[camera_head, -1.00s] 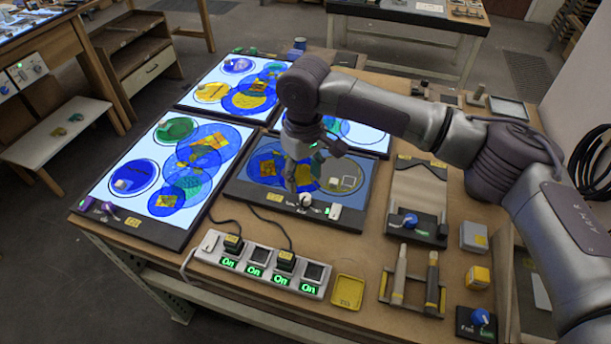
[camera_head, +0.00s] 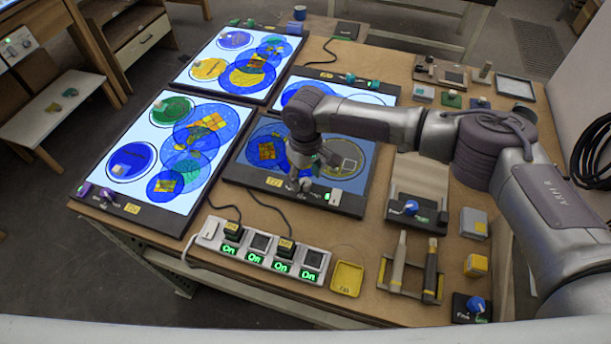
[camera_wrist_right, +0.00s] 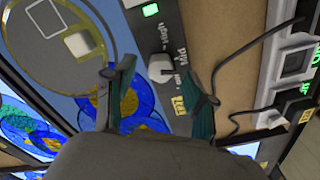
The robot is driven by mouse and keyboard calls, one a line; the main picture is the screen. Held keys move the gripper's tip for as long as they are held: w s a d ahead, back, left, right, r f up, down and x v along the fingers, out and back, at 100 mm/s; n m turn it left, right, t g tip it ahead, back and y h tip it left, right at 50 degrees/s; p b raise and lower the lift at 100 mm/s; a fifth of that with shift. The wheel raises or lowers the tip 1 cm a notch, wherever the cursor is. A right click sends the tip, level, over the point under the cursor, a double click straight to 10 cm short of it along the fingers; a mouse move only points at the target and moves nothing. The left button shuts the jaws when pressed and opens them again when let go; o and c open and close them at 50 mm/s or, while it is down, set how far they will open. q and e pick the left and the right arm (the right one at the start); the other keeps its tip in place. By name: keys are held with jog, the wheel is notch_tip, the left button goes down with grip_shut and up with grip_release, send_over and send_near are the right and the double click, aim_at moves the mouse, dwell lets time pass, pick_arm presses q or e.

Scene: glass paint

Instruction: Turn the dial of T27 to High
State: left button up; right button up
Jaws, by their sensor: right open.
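A light panel (camera_head: 240,170) in the middle of the table carries a small white dial (camera_wrist_right: 160,68) on its front strip, with a yellow tag (camera_wrist_right: 180,105) beside it. The tag is too small to read for certain. My right gripper (camera_head: 298,181) is low over that strip at the dial and partly covers it in the head view. In the wrist view the right gripper (camera_wrist_right: 160,72) is open, with one finger on each side of the dial. I cannot tell whether they touch it. The dial's setting is not readable. My left gripper is out of view.
A power strip (camera_head: 258,262) with several green "On" displays lies in front, with black cables running to it. Other lit panels (camera_head: 150,150) stand left and behind. A yellow tray (camera_head: 347,278), a tool holder (camera_head: 410,275) and a blue-knobbed box (camera_head: 474,308) are to the right.

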jog(key=shift+f, duration=0.95)
grip_shut()
jog(key=shift+r, duration=0.1)
jog(key=n, duration=0.3)
jog(key=shift+n, duration=0.4)
jog(key=n, duration=0.3)
jog(key=shift+n+p, duration=0.3)
jog(key=n, duration=0.3)
jog(key=shift+n, duration=2.5)
